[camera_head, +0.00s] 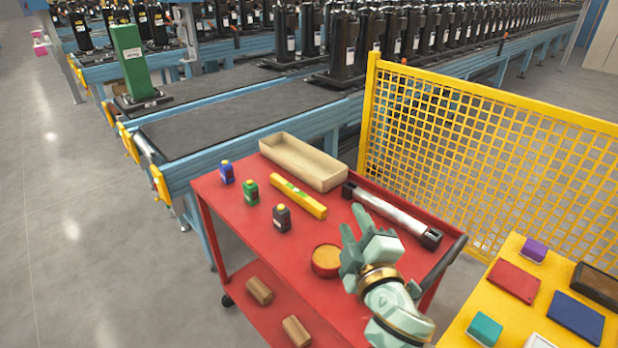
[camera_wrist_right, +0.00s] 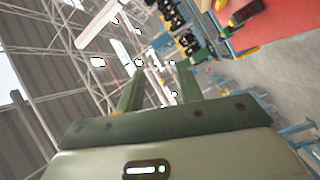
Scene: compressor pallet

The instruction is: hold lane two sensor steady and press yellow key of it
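Three small sensor-like units stand upright on the red cart: a blue one (camera_head: 227,173) with a yellow top, a green one (camera_head: 250,193), and a dark one (camera_head: 282,218). I cannot tell which is the lane two sensor; no lane marking is readable. My right gripper (camera_head: 352,222) is open and empty above the cart, right of the dark unit and apart from it. Its two spread fingers show in the right wrist view (camera_wrist_right: 159,84), with nothing between them. My left gripper is not in view.
The red cart (camera_head: 218,202) also holds a beige tray (camera_head: 303,162), a yellow level (camera_head: 298,196), a round tub (camera_head: 326,261) and a grey cylinder (camera_head: 395,215). A yellow mesh fence (camera_head: 480,150) stands behind. A yellow table (camera_head: 468,322) is at lower right.

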